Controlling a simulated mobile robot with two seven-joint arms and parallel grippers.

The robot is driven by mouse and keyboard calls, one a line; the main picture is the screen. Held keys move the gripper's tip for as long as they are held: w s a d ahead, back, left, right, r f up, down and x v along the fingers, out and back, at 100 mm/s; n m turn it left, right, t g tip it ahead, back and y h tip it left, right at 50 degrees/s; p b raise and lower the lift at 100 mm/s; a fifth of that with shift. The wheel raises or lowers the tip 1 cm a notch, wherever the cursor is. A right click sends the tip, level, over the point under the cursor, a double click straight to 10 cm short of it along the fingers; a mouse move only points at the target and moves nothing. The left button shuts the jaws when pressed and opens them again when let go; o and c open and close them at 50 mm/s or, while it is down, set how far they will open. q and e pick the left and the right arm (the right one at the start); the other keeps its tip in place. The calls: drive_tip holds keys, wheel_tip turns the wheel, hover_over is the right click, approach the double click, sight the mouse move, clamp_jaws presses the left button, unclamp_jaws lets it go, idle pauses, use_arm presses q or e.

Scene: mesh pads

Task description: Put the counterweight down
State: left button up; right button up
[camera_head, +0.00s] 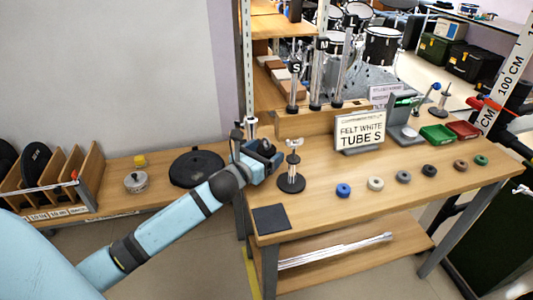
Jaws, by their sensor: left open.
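My left gripper (268,155) is open above the left end of the wooden bench (430,205), just left of a small stand. The stand (291,178) has a black round base, a thin post and a silver wing-shaped top. I see nothing clearly held between the fingers, and the arm hides part of the area behind them. No object is plainly marked as the counterweight. A squat silver round piece (135,181) sits on the low side bench at left, and I cannot tell if it is the counterweight. My right gripper is not in view.
A black square pad (271,219) lies at the bench's near left corner. Several coloured rings, including a blue one (343,190), lie in a row. A sign (360,130) and upright tubes stand behind. A black disc (196,168) lies on the side bench. The bench front is mostly clear.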

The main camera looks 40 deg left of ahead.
use_arm(q)
drive_tip(key=s, duration=1.1)
drive_tip(key=shift+a+p, duration=0.3)
drive_tip(key=shift+p, duration=0.15)
drive_tip(key=shift+s, duration=0.1)
idle(0.5)
